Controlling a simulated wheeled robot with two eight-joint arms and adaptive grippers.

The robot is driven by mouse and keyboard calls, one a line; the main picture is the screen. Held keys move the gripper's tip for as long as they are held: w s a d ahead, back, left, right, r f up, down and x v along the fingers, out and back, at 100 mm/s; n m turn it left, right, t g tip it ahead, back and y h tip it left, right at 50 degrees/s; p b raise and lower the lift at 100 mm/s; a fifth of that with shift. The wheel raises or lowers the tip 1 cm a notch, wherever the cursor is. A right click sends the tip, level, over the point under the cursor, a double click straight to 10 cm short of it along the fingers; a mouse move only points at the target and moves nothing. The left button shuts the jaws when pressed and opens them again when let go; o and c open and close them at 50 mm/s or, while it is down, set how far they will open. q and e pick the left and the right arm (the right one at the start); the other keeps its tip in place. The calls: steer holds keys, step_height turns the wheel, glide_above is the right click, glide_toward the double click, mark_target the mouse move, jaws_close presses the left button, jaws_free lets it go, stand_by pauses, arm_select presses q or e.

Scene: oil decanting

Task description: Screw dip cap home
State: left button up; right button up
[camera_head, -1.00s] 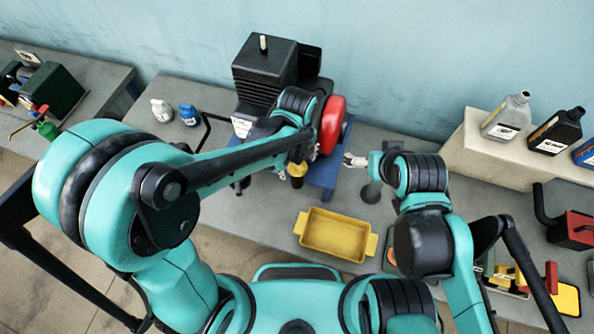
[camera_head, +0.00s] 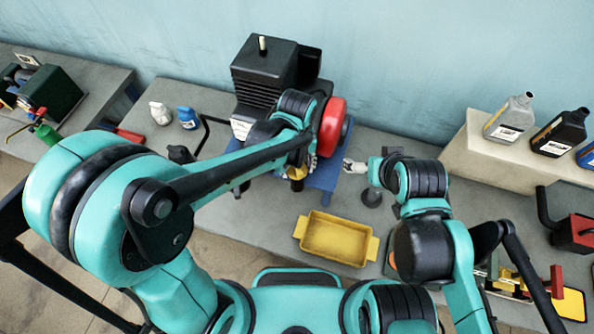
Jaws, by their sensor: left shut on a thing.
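The engine (camera_head: 262,75) is a black block with a red round housing (camera_head: 332,125), standing on a blue base (camera_head: 326,178) on the grey bench. My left gripper (camera_head: 298,168) is at the engine's front, pointing down beside the red housing. It is shut, and the dip cap in it is hidden by my wrist. A small yellow and dark part (camera_head: 297,174) shows right at the fingertips; I cannot tell how the cap sits on it. My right gripper (camera_head: 352,165) is right of the engine, apart from it, and shows too small to tell its opening.
A yellow tray (camera_head: 336,238) lies on the bench in front. Grey (camera_head: 511,118) and black (camera_head: 560,133) oil bottles stand on a raised ledge at right. A dark round stand (camera_head: 371,198) is below my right gripper.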

arm_select(q)
steer(key=m, duration=0.3)
steer(key=shift+m, duration=0.3)
jaws_close()
steer(key=o, duration=1.6)
jaws_free()
steer(key=shift+c, duration=0.2)
step_height(320, 180, up, 6)
steer(key=p, duration=0.4)
steer(key=shift+f, duration=0.1)
